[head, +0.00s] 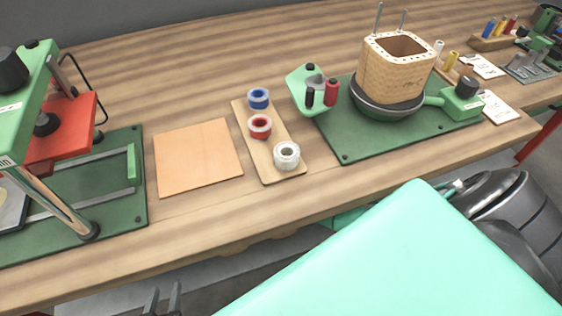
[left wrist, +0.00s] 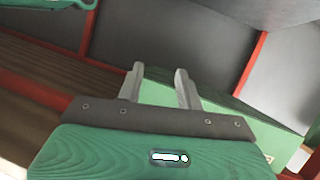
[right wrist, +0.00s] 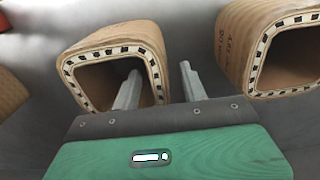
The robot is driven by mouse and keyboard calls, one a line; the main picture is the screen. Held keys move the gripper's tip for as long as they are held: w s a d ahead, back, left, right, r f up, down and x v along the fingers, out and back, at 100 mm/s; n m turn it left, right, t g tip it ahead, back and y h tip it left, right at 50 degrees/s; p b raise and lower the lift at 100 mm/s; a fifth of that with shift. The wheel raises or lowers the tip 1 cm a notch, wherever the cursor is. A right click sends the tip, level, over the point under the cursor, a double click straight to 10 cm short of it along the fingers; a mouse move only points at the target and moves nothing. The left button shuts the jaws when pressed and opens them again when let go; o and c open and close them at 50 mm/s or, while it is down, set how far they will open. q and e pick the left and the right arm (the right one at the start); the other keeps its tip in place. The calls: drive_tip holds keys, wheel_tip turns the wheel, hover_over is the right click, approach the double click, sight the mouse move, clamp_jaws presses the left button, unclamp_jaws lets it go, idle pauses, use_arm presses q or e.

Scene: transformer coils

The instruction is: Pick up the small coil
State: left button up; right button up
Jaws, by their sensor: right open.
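In the right wrist view, a tan coil (right wrist: 152,52) with a square opening and a dark-and-white dashed rim lies left of centre. A similar coil (right wrist: 235,42) is at the right edge, partly cut off; I cannot tell which is smaller. My right gripper (right wrist: 159,68) is open. One wall of the left coil shows between its fingers, with the left finger over the opening; contact is unclear. My left gripper (head: 163,298) is at the bottom of the head view, off the table's front; its left wrist view (left wrist: 159,70) shows it open and empty. Another tan coil (head: 393,72) stands upright on the bench.
The wooden bench (head: 200,225) holds a green-and-red press (head: 62,140) at left, a square tan sheet (head: 197,157), and a board (head: 270,160) with blue, red and white rolls. The standing coil sits in a dark round base on a green plate (head: 355,145).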

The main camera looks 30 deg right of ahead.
drive_tip(key=shift+f, duration=0.6)
use_arm(q)
drive_tip(key=shift+w+d+r+t+h+b, duration=0.2)
drive_tip(key=shift+w+r+t+b, duration=0.15)
drive_tip(key=shift+r+t, duration=0.35)
drive_tip(key=shift+w+d+r+t+h+b, duration=0.2)
drive_tip(key=shift+w+r+t, duration=0.2)
drive_tip(key=shift+r+t, duration=0.3)
use_arm(e)
drive_tip(key=shift+f, duration=0.95)
clamp_jaws()
